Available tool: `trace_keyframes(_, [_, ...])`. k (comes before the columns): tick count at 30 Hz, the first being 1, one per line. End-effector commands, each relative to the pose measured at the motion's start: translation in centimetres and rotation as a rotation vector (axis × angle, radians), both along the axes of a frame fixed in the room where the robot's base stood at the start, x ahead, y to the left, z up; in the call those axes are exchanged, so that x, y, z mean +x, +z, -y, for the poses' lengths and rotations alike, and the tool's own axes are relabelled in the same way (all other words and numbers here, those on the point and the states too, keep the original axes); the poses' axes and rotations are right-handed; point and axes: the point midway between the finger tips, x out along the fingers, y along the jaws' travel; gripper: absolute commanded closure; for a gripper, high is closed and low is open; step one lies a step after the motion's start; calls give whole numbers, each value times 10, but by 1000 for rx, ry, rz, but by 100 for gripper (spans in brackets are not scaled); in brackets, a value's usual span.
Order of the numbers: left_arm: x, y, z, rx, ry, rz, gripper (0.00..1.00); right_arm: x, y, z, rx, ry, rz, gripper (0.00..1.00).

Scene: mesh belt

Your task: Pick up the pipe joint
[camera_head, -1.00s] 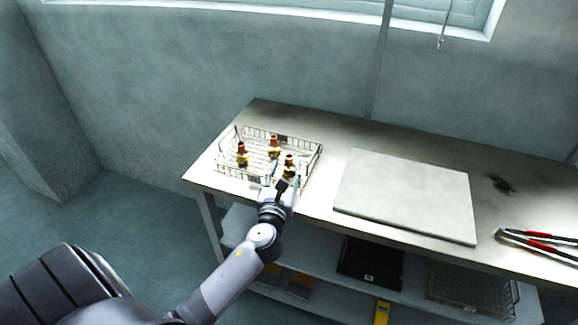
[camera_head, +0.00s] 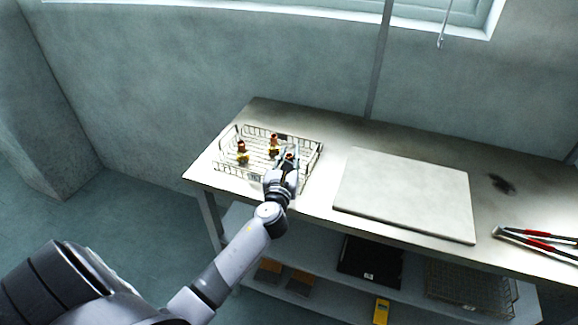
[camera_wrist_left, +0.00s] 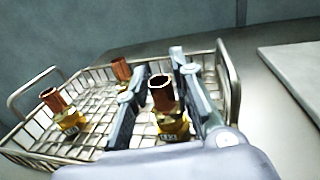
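Several pipe joints with copper-coloured tops and brass bodies stand upright in a wire basket (camera_head: 312,160). One pipe joint (camera_wrist_left: 163,98) is between the two fingers of my left gripper (camera_wrist_left: 163,88) in the left wrist view. The fingers are spread, with a gap visible on its left side; contact on its right side is unclear. In the head view my left gripper (camera_head: 287,156) reaches over the basket's front right part and partly hides this joint. Two other pipe joints, one at left (camera_head: 242,154) and one at back (camera_head: 273,146), stand clear of the fingers. My right gripper is out of view.
The basket stands on the left end of a metal table (camera_head: 335,133). A flat pale board (camera_head: 405,195) lies right of it. Red-handled pliers (camera_head: 540,238) lie at the far right. The basket's wire rim surrounds the joints. A lower shelf holds other items.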

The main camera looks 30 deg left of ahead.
Motion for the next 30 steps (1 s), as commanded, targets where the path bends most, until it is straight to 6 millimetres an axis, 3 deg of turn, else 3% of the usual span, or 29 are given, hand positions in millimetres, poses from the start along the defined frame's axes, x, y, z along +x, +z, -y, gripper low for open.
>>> trace_keyframes(9, [0,0,0,0,0,0,100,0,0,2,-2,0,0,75])
trace_keyframes(24, [0,2,0,1,0,2,100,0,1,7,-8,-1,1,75])
trace_keyframes(30, [0,17,0,3,-1,5,100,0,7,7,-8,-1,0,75])
